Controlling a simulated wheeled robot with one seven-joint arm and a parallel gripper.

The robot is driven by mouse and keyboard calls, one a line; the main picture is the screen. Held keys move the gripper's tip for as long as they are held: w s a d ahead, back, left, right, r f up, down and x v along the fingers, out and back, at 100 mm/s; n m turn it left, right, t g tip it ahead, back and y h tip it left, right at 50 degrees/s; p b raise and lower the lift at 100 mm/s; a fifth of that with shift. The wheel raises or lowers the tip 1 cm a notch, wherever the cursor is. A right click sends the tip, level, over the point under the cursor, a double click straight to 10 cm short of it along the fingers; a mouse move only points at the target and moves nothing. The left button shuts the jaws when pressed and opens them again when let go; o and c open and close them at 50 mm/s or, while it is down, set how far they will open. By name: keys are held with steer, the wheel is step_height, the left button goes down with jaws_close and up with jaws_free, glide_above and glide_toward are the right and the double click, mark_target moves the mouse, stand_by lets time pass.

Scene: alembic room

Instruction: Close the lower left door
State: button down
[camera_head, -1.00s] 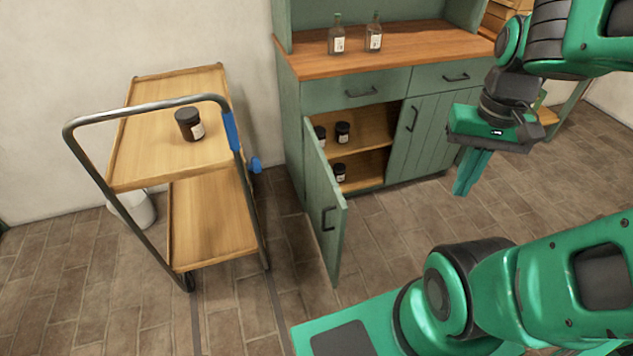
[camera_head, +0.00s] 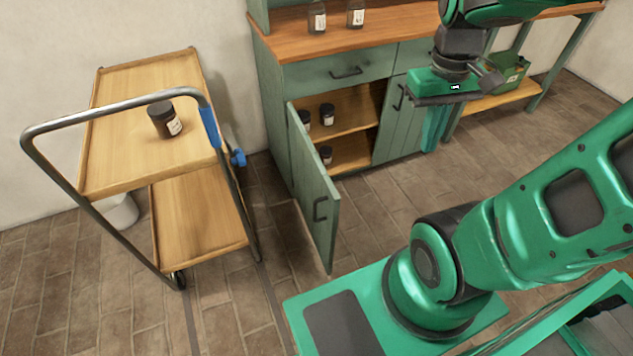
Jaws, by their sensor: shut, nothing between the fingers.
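The lower left door (camera_head: 316,196) of the green cabinet (camera_head: 275,105) stands wide open, swung out toward me over the floor. It has a dark handle (camera_head: 320,209) on its face. Behind it the open compartment shows wooden shelves (camera_head: 352,153) with several dark jars (camera_head: 327,114). The lower right door (camera_head: 400,130) is closed. My gripper (camera_head: 433,138) is shut and empty, pointing down in front of the right door. It is to the right of the open door and apart from it.
A wooden trolley (camera_head: 100,170) with a metal handle stands left of the cabinet, a dark jar (camera_head: 165,120) on its top. Bottles (camera_head: 317,18) stand on the cabinet counter. A green crate (camera_head: 509,72) sits on a side table at the right.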

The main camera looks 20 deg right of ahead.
steer(key=w+a+f+n+h, duration=0.1)
steer(key=w+a+f+n, duration=0.15)
steer(key=w, duration=0.25)
steer(key=w+a+f+n, duration=0.1)
steer(key=w+f+n, duration=0.1)
steer(key=w+n, duration=0.2)
steer(key=w+a+f+n+h, duration=0.1)
steer(key=w+a+f+n, duration=0.55)
steer(key=a+f, duration=0.2)
steer(key=w+a+f+n, duration=0.5)
steer(key=a+f+n, duration=0.25)
steer(key=a, duration=0.25)
steer(key=d+f, duration=0.6)
steer(key=f, duration=0.4)
steer(key=shift+d, duration=0.25)
steer(key=shift+d, duration=0.15)
